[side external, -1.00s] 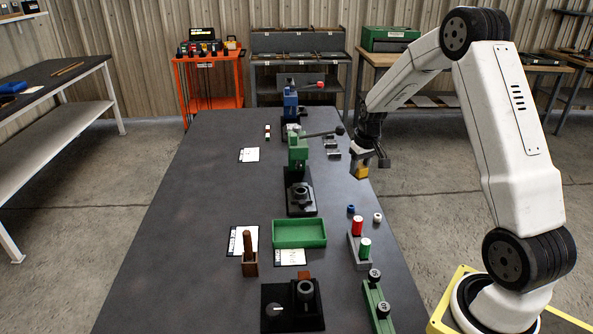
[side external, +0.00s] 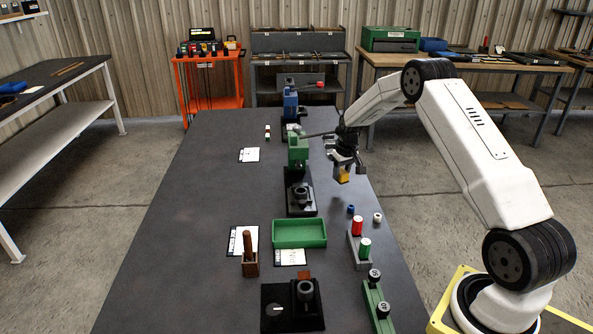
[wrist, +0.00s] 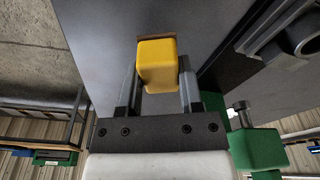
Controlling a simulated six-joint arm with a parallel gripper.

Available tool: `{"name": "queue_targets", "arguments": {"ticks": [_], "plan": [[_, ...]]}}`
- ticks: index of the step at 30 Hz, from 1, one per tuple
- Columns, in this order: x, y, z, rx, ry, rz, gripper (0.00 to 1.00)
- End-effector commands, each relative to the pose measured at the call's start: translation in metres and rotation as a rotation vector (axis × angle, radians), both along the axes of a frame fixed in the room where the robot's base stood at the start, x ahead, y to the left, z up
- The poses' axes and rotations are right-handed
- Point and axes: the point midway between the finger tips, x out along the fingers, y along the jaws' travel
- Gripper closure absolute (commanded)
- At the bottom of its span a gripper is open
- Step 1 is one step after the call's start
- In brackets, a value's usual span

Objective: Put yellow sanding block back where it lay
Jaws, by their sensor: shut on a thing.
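The yellow sanding block (side external: 343,175) is held between the fingers of my gripper (side external: 344,166), above the right part of the dark table. In the wrist view the yellow block (wrist: 158,63) sits between the two fingertips of my gripper (wrist: 158,75), with a thin brown edge at its far end. My gripper is shut on it. The block appears to be in the air, clear of the tabletop. No marked resting spot for it can be made out.
A green press (side external: 298,150) with a long lever stands just left of my gripper; its green body (wrist: 258,148) is close in the wrist view. A green tray (side external: 299,243), red and green cylinders (side external: 357,226) and small rings (side external: 377,217) lie nearer. The table's left side is mostly clear.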

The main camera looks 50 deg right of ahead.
Motion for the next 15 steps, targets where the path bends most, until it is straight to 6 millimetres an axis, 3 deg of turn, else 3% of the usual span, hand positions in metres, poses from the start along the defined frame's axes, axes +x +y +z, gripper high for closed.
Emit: {"name": "queue_targets", "arguments": {"ticks": [10,15], "plan": [[0.003,-0.002,-0.004,0.0,0.0,0.0,1.0],[0.006,-0.003,-0.017,0.002,0.001,0.0,1.0]]}}
